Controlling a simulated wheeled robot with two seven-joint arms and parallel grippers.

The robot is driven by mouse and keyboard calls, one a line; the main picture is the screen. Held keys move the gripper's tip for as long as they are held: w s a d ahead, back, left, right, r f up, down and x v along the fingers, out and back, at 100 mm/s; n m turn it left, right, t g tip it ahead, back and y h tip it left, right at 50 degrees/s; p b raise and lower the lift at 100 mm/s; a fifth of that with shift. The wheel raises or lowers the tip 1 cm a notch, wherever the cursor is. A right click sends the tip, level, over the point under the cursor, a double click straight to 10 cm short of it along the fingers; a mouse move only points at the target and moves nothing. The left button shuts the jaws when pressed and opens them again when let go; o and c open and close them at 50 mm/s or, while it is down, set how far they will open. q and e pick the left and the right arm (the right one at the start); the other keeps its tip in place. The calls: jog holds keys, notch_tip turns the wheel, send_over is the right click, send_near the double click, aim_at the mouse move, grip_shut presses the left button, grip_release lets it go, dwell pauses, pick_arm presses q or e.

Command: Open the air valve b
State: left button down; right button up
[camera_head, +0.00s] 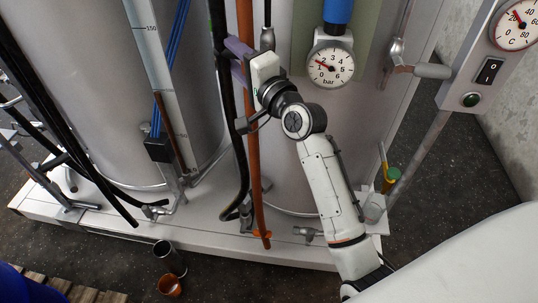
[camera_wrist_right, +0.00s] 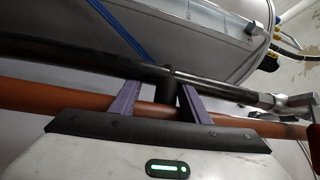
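My right gripper (camera_head: 236,47) has purple fingers and is at the upper middle of the head view. It reaches across an orange pipe (camera_head: 253,150) and a black hose (camera_head: 226,100). In the right wrist view its two fingers (camera_wrist_right: 162,100) stand apart, with a short black stub (camera_wrist_right: 171,85) between them; I cannot tell whether they touch it. A small metal fitting (camera_head: 267,38) sits beside my gripper. A grey lever (camera_head: 432,71) on a metal fitting is at the right. I see no label marking air valve b. My left gripper is not in view.
A bar pressure gauge (camera_head: 331,64) hangs under a blue fitting, beside a switch panel (camera_head: 485,75). Two large metal drums (camera_head: 75,80) stand on a pale platform (camera_head: 205,245). A dark cup (camera_head: 167,252) and an orange cup (camera_head: 170,285) are on the floor.

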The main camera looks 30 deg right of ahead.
jog(key=r+p+v, duration=0.1)
jog(key=v, duration=0.7)
jog(key=s+a+f+n+g, duration=0.1)
jog(key=s+f+n+g, duration=0.2)
jog(key=f, duration=0.9)
jog(key=s+a+f+n+g+h+p, duration=0.1)
jog(key=s+f+n, duration=0.4)
jog(key=f, duration=0.7)
jog(key=shift+s+n+g, duration=0.3)
jog(key=shift+s+g, duration=0.6)
jog(key=shift+s, duration=0.25)
jog(key=shift+a, duration=0.1)
